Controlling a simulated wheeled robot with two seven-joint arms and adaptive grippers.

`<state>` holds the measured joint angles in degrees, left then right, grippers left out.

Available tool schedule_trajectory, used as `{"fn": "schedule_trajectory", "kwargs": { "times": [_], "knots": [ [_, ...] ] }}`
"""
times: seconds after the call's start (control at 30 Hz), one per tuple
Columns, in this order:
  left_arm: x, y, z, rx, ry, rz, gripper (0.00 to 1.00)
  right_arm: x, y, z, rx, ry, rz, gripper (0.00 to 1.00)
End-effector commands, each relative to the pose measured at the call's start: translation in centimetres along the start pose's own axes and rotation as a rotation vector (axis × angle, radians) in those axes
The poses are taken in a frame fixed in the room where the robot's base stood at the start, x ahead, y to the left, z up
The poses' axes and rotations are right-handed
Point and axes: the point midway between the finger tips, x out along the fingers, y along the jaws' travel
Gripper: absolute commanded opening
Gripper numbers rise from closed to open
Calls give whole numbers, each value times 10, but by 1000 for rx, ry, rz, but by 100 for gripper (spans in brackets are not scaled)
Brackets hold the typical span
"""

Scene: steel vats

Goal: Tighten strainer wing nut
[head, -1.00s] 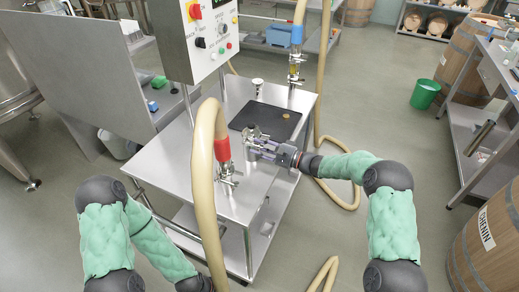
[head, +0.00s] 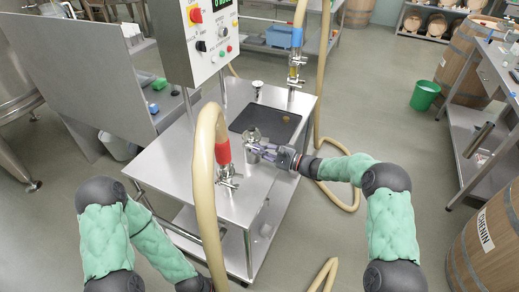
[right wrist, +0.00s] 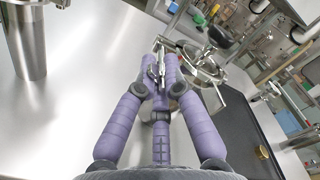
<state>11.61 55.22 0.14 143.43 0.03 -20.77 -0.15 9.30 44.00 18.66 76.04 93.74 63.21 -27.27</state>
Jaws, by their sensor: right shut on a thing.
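The strainer (head: 252,133) is a small steel fitting standing on the steel cart top, beside the front edge of the black mat. In the right wrist view its round steel body (right wrist: 205,68) lies just beyond my fingertips. My right gripper (head: 258,149) reaches it from the right. In the right wrist view its purple fingers (right wrist: 160,68) are shut on a small shiny metal piece, the wing nut (right wrist: 161,56), at the strainer's near side. The fingers hide part of the nut. My left arm is at the lower left; its gripper is out of view.
A thick beige hose with a red collar (head: 222,153) arches up close left of the strainer. The black mat (head: 265,122) lies behind it on the cart top (head: 180,165). A control box (head: 208,38) stands at the back left. A steel cylinder (right wrist: 27,40) shows in the right wrist view.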

Motion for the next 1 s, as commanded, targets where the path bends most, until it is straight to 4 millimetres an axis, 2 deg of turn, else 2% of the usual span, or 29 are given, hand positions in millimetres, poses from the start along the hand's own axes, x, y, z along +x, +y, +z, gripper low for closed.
{"fn": "schedule_trajectory", "kwargs": {
  "times": [0.5,1.0],
  "knots": [
    [-27,10,1,0,0,0,0,0,0,2,364,1,2,0],
    [-33,12,1,0,0,0,0,0,1,1,480,2,1,0]
  ]
}}
